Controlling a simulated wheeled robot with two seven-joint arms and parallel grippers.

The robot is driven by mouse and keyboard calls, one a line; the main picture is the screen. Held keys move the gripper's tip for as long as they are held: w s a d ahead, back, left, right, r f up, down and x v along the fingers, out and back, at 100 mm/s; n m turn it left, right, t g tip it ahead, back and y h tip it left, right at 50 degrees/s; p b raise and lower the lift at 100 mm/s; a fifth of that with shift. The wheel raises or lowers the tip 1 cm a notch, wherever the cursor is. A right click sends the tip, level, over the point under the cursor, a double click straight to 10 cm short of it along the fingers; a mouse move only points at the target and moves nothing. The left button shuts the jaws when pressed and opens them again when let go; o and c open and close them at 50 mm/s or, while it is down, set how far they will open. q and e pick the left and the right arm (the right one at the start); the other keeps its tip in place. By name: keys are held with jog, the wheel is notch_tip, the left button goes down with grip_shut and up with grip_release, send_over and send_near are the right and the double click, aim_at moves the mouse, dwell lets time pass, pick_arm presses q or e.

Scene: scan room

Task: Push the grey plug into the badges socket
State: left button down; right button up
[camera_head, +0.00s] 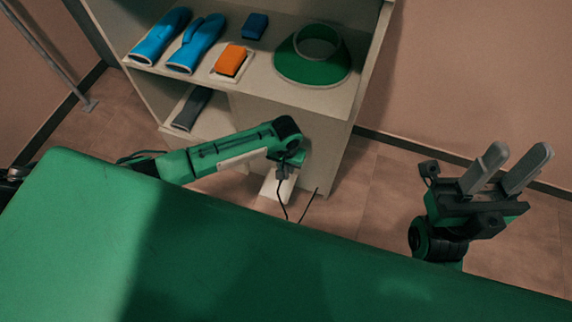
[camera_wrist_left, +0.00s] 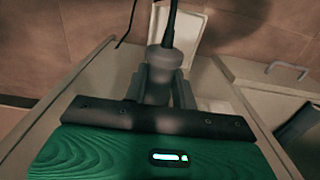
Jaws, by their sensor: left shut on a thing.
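My left gripper (camera_head: 284,168) is beside the lower front of the shelf unit. In the left wrist view its fingers (camera_wrist_left: 163,82) are shut on the grey plug (camera_wrist_left: 165,58), a grey cylinder with a black cable leaving its far end. A pale panel (camera_wrist_left: 190,24) lies just beyond the plug; a white piece (camera_head: 277,188) shows below the gripper in the head view. I cannot read any badges label or make out a socket opening. Whether the plug touches the panel cannot be told. My right gripper (camera_head: 518,162) is open and empty, over the floor at right.
The shelf (camera_head: 265,78) holds blue gloves (camera_head: 162,36), an orange block (camera_head: 230,61), a blue block (camera_head: 256,26) and a green collar (camera_head: 312,58). A dark object (camera_head: 192,108) lies on the lower shelf. A green padded table (camera_head: 200,245) fills the front.

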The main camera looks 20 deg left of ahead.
pick_arm(q)
jog(key=shift+p, duration=0.35)
jog(key=shift+w, duration=0.85)
jog(key=c, duration=1.1)
grip_release()
jog(key=shift+o, duration=0.2)
notch_tip(320, 180, up, 14)
jog(key=p, duration=0.5)
jog(key=shift+s+f, duration=0.1)
jog(key=shift+f, duration=0.05)
